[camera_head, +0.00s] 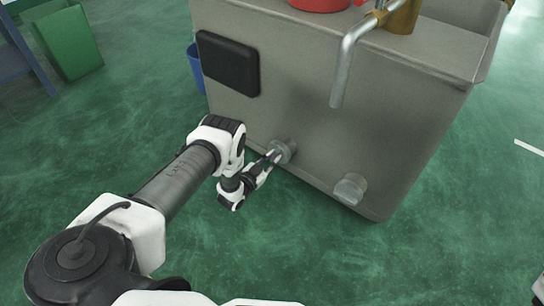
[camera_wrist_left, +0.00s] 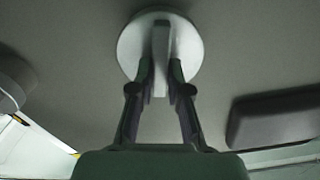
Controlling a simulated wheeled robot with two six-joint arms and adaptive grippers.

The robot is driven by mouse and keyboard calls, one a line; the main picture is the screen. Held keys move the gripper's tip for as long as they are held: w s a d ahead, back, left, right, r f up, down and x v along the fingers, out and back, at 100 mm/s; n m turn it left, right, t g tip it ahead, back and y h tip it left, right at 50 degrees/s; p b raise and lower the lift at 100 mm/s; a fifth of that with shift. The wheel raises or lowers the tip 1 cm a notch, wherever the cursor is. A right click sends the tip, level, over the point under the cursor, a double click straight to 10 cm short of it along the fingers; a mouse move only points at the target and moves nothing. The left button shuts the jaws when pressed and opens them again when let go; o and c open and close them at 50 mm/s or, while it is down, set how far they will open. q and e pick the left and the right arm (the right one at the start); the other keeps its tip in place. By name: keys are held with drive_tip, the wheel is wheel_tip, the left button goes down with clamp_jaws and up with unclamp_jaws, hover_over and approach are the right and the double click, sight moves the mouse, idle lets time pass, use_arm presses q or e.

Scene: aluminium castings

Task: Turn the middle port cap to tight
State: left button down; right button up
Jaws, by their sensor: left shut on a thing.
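A round grey port cap (camera_head: 284,148) with a raised bar sits low on the front wall of the grey casting tank (camera_head: 300,110). In the left wrist view the cap (camera_wrist_left: 132,45) is straight ahead, its bar (camera_wrist_left: 161,40) upright in the picture. My left gripper (camera_head: 272,158) is shut on this cap's bar, with one finger on each side, as the left wrist view (camera_wrist_left: 160,78) shows. A second port cap (camera_head: 350,189) is farther right on the same wall; part of it shows in the left wrist view (camera_wrist_left: 12,85). I see no third cap. My right gripper is out of view.
A black panel (camera_head: 228,63) is on the wall, up and left of the held cap. A bent metal pipe (camera_head: 345,65) hangs over the tank's front. A blue bin (camera_head: 196,68) and a green bin (camera_head: 68,38) stand left. The green floor in front is clear.

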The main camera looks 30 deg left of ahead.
use_arm(q)
drive_tip(key=m+p, duration=0.1)
drive_tip(key=m, duration=0.2)
drive_tip(key=shift+d+m, duration=0.15)
drive_tip(key=shift+m, duration=0.15)
drive_tip(key=shift+d+f+m+p, duration=0.15)
drive_tip(key=shift+m+p, duration=0.65)
drive_tip(key=shift+m, duration=2.1)
drive_tip(key=shift+d+f+m+p, duration=0.2)
drive_tip(key=shift+m+p, duration=0.6)
drive_tip(key=shift+m, duration=2.1)
drive_tip(key=shift+a, duration=0.15)
drive_tip(key=c, duration=1.1)
unclamp_jaws()
